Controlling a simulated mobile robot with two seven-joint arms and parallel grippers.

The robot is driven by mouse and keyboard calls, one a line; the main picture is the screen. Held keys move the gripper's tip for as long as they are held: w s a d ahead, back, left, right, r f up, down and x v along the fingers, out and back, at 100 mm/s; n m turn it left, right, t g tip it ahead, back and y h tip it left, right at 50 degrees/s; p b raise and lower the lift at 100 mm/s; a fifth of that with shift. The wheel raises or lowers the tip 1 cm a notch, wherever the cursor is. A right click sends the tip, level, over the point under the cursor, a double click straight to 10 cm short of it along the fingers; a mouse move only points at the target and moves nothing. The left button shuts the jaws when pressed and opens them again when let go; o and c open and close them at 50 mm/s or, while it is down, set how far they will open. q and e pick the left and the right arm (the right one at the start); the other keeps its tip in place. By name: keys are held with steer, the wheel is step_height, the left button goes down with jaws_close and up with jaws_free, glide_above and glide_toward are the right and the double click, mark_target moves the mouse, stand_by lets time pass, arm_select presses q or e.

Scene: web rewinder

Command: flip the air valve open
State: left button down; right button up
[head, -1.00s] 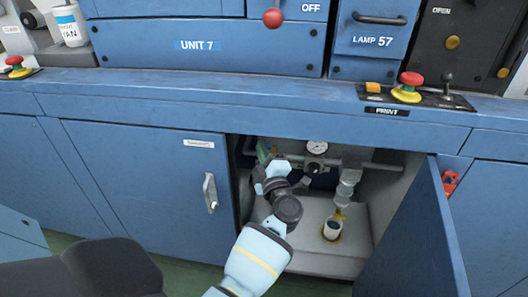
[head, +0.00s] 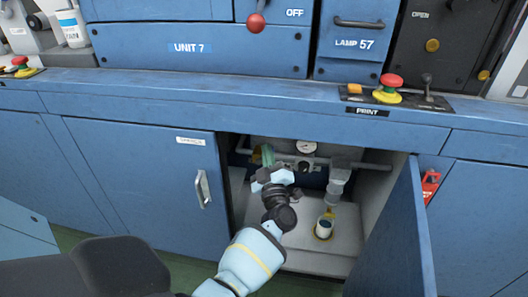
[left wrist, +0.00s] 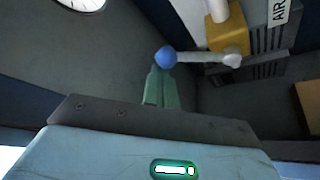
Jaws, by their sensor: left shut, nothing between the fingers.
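The air valve shows in the left wrist view as a yellow body (left wrist: 226,33) with a pale grey lever (left wrist: 200,56). The lever lies roughly level across the picture and ends in a blue knob (left wrist: 166,57) on its left. A white AIR label (left wrist: 280,10) is beside the valve. My left gripper (left wrist: 160,84) is shut and empty, its green fingertips right at the knob; I cannot tell whether they touch it. In the head view my left gripper (head: 267,156) reaches into the open cabinet. The valve is not clear there. My right gripper is not in view.
The cabinet door (head: 402,235) stands open on the right. The blue counter edge (head: 250,103) runs above the opening.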

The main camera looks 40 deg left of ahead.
arm_select(q)
steer(key=w+d+f+m+t+h, duration=0.1)
steer(key=f+m+t+h, duration=0.1)
steer(key=m, duration=0.6)
steer(key=w+d+f+m+t+h+b, duration=0.1)
steer(key=d+f+m+t+h, duration=0.1)
steer(key=m+t+h, duration=0.3)
steer(key=f+m, duration=0.1)
steer(key=m, duration=0.3)
steer(key=shift+d+f+h, duration=0.15)
steer(key=shift+f+h, duration=0.15)
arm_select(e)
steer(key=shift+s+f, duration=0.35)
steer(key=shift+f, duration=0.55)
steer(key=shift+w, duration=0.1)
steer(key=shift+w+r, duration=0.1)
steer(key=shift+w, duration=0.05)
arm_select(q)
steer(key=shift+r, duration=0.1)
